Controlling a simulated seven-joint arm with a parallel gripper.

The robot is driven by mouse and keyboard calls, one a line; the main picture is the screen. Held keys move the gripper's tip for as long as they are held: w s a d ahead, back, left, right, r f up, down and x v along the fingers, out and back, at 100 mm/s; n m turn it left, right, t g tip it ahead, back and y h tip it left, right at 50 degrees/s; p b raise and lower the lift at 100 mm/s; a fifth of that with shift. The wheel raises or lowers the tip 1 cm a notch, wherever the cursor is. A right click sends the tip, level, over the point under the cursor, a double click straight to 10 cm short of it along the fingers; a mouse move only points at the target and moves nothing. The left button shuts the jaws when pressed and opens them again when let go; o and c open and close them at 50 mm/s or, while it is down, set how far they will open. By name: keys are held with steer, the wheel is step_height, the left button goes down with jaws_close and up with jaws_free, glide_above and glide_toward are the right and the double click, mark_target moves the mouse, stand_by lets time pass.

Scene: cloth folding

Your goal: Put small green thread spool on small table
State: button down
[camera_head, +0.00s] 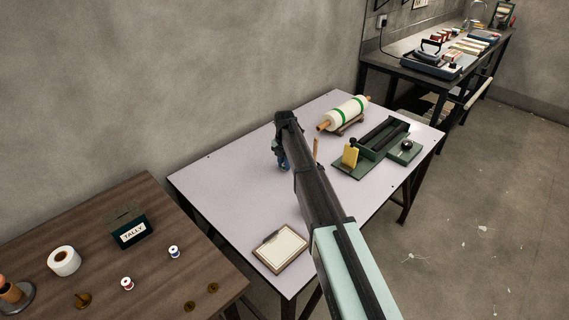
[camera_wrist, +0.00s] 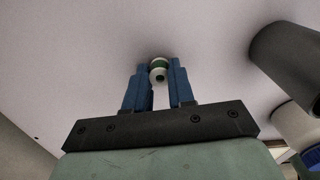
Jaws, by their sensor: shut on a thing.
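The small green thread spool (camera_wrist: 159,68), white at its ends with a green band, shows in the wrist view between the blue fingertips of my gripper (camera_wrist: 160,80). My gripper is shut on it. In the head view my gripper (camera_head: 282,161) is over the middle of the pale-topped table (camera_head: 225,185), and the spool is hidden there. I cannot tell whether the spool touches the tabletop. A brown wooden table (camera_head: 60,220) stands at the lower left. I cannot tell which of the two is the small table.
On the pale table are a white roll with green bands (camera_head: 346,113), a green-based device (camera_head: 372,148) and a framed pad (camera_head: 281,249). The brown table holds a tally box (camera_head: 131,232), a white roll (camera_head: 64,261), a red spool (camera_head: 127,284) and a blue spool (camera_head: 174,251).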

steer(key=shift+f, duration=0.1)
steer(key=c, duration=1)
jaws_free()
steer(key=shift+o, duration=0.2)
step_height(320, 180, up, 12)
